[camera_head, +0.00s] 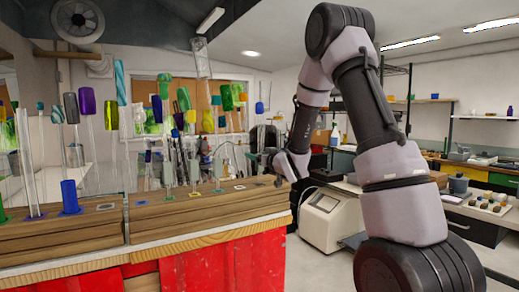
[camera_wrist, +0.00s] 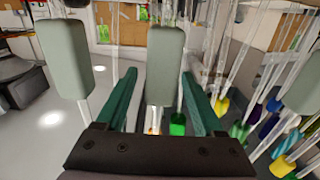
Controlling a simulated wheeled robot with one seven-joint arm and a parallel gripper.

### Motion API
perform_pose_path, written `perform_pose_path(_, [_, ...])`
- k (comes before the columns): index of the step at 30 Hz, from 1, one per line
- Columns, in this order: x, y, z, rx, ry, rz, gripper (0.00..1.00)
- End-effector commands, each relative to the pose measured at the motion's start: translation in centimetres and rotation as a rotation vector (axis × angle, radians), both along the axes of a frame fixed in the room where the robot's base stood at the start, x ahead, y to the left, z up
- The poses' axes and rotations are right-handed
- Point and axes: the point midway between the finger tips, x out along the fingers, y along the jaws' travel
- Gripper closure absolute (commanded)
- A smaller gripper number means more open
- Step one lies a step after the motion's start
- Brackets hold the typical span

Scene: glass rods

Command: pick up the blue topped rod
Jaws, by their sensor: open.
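Several glass rods with coloured tops stand on the wooden bench in the head view. A smaller blue top (camera_head: 259,108) shows behind my gripper, at the right of the group. I cannot tell which one the task names. My gripper (camera_head: 270,164) is at the bench's right end, open, with no rod seen between its fingers.
A blue cylinder (camera_head: 70,196) stands low on the left of the wooden bench (camera_head: 230,202), which has red sides. Green, yellow and purple tops crowd the left and middle. A white machine (camera_head: 330,220) stands right of the bench. The bench top's right front is mostly clear.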

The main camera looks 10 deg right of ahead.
Motion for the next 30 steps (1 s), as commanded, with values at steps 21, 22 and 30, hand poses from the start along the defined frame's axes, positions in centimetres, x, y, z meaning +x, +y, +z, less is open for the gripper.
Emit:
perform_pose_path(21, [1.4, 0.4, 0.0, 0.0, 0.0, -0.001, 1.0])
perform_pose_path(22, [1.4, 0.4, 0.0, 0.0, 0.0, -0.001, 1.0])
perform_pose_path(30, [1.4, 0.4, 1.9, 0.001, -0.005, 0.0, 1.0])
